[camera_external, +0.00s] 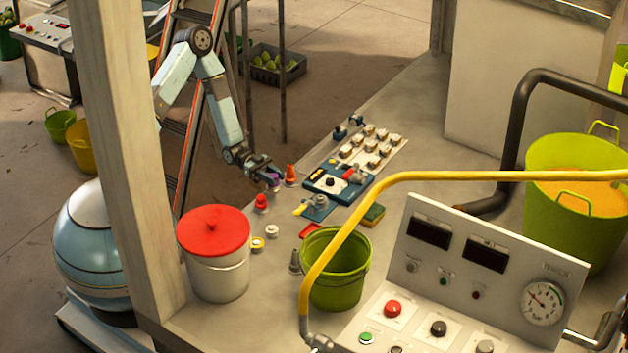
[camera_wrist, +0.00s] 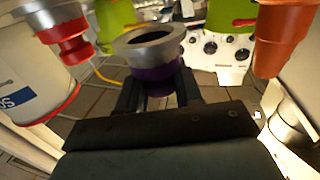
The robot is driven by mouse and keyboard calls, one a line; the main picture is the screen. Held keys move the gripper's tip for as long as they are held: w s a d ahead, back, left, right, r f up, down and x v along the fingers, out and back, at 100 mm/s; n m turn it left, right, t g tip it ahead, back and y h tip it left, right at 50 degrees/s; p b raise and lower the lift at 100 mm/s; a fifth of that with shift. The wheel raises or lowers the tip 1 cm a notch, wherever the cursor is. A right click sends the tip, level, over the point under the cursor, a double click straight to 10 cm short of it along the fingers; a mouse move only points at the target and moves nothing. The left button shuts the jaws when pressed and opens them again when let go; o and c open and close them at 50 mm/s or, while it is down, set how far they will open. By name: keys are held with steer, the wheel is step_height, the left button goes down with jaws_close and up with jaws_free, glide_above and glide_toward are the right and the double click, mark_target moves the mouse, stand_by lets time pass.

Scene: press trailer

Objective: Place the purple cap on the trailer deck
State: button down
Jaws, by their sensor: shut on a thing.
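The purple cap (camera_external: 275,182) is between the fingers of my gripper (camera_external: 268,178), over the near-left edge area of the pale trailer deck (camera_external: 385,120). In the wrist view, which looks upside down, the purple cap (camera_wrist: 152,78) has a grey metal collar on its deck-facing side. My gripper (camera_wrist: 158,92) is shut on its purple part. The cap looks upright. Whether its collar touches the deck is hard to tell.
An orange cone (camera_external: 291,175) stands close behind the cap, and a red cap (camera_external: 261,203) close in front. A red-lidded white bucket (camera_external: 216,270), a green bucket (camera_external: 337,285) and a blue tool panel (camera_external: 330,183) stand nearby. A ladder (camera_external: 190,120) is beside my arm.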

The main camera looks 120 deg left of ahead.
steer(key=shift+w+a+f, duration=0.15)
steer(key=shift+f, duration=0.75)
steer(key=shift+w+a+f, duration=0.15)
steer(key=shift+f, duration=0.75)
steer(key=c, duration=0.8)
jaws_free()
steer(key=shift+f, duration=0.15)
steer(key=shift+o, duration=0.2)
steer(key=s+a, duration=0.3)
steer(key=s, duration=0.9)
steer(key=shift+s+a+r, duration=0.15)
steer(key=shift+s+r, duration=0.15)
steer(key=shift+s, duration=0.05)
steer(key=o, duration=0.3)
steer(key=shift+s, duration=0.35)
